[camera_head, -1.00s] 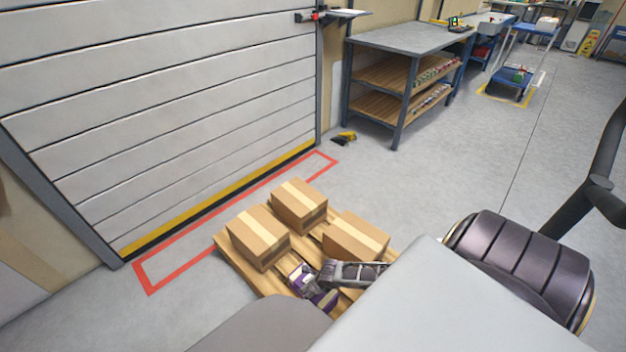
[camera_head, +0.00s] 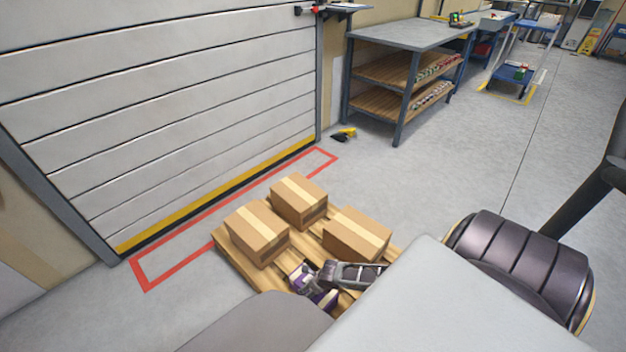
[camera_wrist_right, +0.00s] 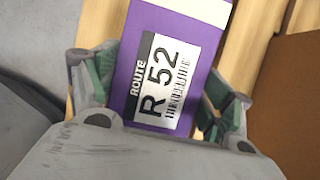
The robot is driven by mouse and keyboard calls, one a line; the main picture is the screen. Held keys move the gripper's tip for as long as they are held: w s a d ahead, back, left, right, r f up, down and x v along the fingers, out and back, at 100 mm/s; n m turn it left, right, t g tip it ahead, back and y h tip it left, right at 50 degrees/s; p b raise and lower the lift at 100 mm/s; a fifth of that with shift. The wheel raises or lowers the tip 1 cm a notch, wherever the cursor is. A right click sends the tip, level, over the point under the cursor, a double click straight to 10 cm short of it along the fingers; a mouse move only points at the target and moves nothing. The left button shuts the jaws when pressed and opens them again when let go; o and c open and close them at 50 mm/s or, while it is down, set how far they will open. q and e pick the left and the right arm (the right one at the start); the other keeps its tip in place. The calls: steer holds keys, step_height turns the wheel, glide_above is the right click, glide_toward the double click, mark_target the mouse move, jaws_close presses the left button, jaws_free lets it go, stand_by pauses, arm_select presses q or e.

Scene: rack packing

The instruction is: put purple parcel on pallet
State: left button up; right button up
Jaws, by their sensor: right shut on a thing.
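The purple parcel (camera_head: 318,293) is at the near part of the wooden pallet (camera_head: 240,269), partly covered by my right gripper (camera_head: 312,280). In the right wrist view the parcel (camera_wrist_right: 128,90) has a white label reading "ROUTE R 52" with a barcode. My right gripper (camera_wrist_right: 160,95) is shut on it, a finger on either side. Pallet slats show behind the parcel in that view. I cannot tell whether the parcel touches the pallet. My left gripper is not in view.
Three cardboard boxes stand on the pallet: one at left (camera_head: 257,235), one at the back (camera_head: 298,202), one at right (camera_head: 356,235), close to my right gripper. A red floor outline (camera_head: 140,272) runs by the shutter door (camera_head: 170,120). A workbench (camera_head: 410,40) stands farther back.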

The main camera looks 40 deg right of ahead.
steer(key=shift+f, duration=0.1)
steer(key=o, duration=1.4)
steer(key=shift+c, duration=0.2)
steer(key=shift+r, duration=0.2)
